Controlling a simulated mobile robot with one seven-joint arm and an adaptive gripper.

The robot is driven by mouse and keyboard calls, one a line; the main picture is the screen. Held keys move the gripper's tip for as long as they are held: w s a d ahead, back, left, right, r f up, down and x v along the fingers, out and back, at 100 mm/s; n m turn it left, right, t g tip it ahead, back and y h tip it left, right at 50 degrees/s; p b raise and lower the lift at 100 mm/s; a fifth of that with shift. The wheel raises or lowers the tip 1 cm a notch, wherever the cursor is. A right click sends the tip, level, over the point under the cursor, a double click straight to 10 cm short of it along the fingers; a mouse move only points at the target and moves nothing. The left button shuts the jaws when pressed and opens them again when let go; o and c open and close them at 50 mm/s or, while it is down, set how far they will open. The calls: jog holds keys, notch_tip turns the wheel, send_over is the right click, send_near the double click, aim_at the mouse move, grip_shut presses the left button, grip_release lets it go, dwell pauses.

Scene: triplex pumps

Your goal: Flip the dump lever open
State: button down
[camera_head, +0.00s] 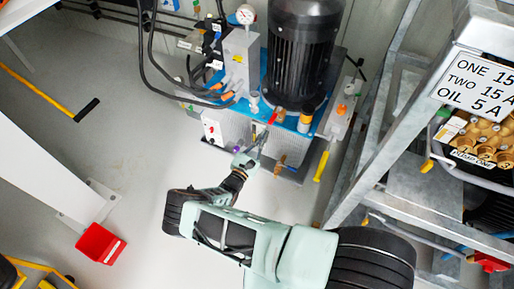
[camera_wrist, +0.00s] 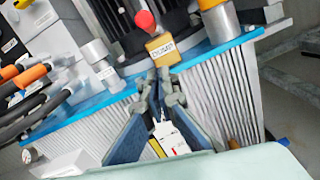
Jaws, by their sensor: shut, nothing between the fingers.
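The dump lever's red end (camera_wrist: 145,19) shows at the top middle of the wrist view. A tan DUMP tag (camera_wrist: 162,50) hangs just below it, in front of the blue-topped pump unit. In the head view the red lever (camera_head: 273,118) is small, at the foot of the black motor. My gripper (camera_head: 261,137) is just below and left of it. In the wrist view my gripper (camera_wrist: 160,82) is below the tag, with its fingers pointing up toward the unit. It is shut with nothing held. I cannot tell whether the fingertips touch the tag.
The black motor (camera_head: 303,45) rises behind the lever. Black hoses (camera_wrist: 35,100) with orange fittings crowd the left side. A yellow handle (camera_head: 321,166) hangs to the right. A grey metal frame (camera_head: 372,120) stands further right. The floor (camera_head: 135,140) left of the unit is mostly clear.

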aim_at(275, 116)
jog(key=shift+w+d+r, duration=0.2)
jog(key=shift+r, duration=0.45)
jog(key=shift+w+d+r, duration=0.2)
jog(key=shift+d+r, duration=0.05)
jog(key=shift+r, duration=0.45)
jog(key=shift+w+d+r, duration=0.2)
jog(key=shift+r, duration=0.45)
jog(key=shift+r+p, duration=0.1)
jog(key=shift+p, duration=0.3)
